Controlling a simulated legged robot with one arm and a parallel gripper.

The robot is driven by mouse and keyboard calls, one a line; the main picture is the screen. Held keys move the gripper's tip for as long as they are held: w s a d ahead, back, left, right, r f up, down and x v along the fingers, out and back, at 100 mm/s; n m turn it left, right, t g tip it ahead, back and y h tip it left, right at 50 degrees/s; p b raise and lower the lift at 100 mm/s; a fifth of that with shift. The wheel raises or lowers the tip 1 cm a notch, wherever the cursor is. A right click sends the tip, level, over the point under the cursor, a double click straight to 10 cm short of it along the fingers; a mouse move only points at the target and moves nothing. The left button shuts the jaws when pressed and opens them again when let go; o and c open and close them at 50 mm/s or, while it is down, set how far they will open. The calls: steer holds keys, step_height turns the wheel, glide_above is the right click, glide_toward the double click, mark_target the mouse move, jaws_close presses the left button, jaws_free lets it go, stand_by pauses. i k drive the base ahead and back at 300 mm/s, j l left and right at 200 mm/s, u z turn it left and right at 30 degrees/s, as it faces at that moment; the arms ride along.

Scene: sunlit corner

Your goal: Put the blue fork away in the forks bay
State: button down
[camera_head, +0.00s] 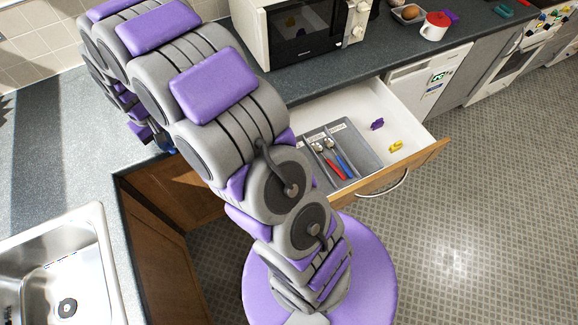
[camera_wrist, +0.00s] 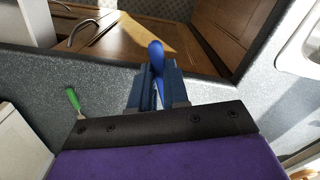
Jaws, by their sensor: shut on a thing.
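My gripper (camera_wrist: 155,85) is shut on the blue fork (camera_wrist: 156,54) in the wrist view. The rounded blue handle sticks out beyond the fingertips; the fork's tines are not visible. In the head view my arm hides most of the gripper, which is over the counter on the left. The open drawer (camera_head: 415,118) holds a grey cutlery tray (camera_head: 368,158) with several bays and small white labels too small to read. A red-handled piece (camera_head: 334,170) and a blue-handled piece (camera_head: 343,160) lie in the tray. My arm covers its left part.
A purple item (camera_head: 377,124) and a yellow item (camera_head: 396,146) lie in the drawer beside the tray. A microwave (camera_head: 300,40) stands behind it. A sink (camera_head: 60,265) is at lower left. A green-handled utensil (camera_wrist: 73,99) lies on the counter (camera_wrist: 105,85).

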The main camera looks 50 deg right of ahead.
mark_target(331, 157)
steer(key=k+l+u, duration=0.1)
steer(key=k+l, duration=0.3)
steer(key=k+l+u, duration=0.15)
steer(key=k+l, duration=0.2)
steer(key=k, duration=0.15)
steer(key=k+l+u, duration=0.1)
steer(key=k+l, duration=0.2)
steer(key=k, duration=0.15)
